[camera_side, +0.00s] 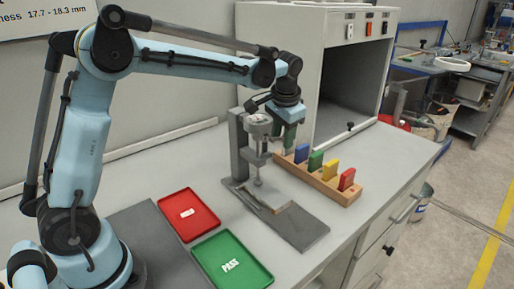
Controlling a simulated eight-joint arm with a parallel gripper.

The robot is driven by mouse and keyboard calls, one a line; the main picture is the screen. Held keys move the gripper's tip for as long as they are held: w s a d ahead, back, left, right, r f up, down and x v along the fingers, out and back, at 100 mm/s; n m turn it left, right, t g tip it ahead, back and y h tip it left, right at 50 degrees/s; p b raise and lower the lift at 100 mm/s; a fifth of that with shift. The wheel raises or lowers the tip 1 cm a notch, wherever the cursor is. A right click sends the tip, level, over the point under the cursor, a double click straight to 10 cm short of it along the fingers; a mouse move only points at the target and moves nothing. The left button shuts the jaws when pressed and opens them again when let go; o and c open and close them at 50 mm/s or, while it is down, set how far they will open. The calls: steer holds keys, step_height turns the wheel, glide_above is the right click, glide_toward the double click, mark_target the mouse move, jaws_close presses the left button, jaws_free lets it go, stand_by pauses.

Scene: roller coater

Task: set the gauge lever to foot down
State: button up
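The thickness gauge (257,150) stands on a grey base plate (302,228) in the middle of the bench. It has an upright grey column and a round head, with a thin stem and small foot (258,182) below. I cannot tell whether the foot touches the plate. The lever is not clear in this view; it is small or hidden behind the head and my gripper. My gripper (287,140) points down at the gauge's upper right, close beside the head. Its fingers are partly hidden, and I cannot tell whether they touch the gauge.
A wooden rack (327,184) with blue, green, yellow and red blocks stands right behind the gauge. A red tray (188,212) and a green PASS tray (232,262) lie to the left. An open grey cabinet (312,75) stands behind. The bench's right front is clear.

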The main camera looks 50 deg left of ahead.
steer(key=shift+o, duration=0.8)
steer(key=v, duration=1.2)
steer(key=shift+g, duration=0.8)
steer(key=f, duration=0.4)
steer(key=w+a+f, duration=0.1)
steer(key=f, duration=0.2)
steer(key=w+a+f, duration=0.1)
steer(key=f, duration=0.3)
steer(key=shift+f, duration=0.4)
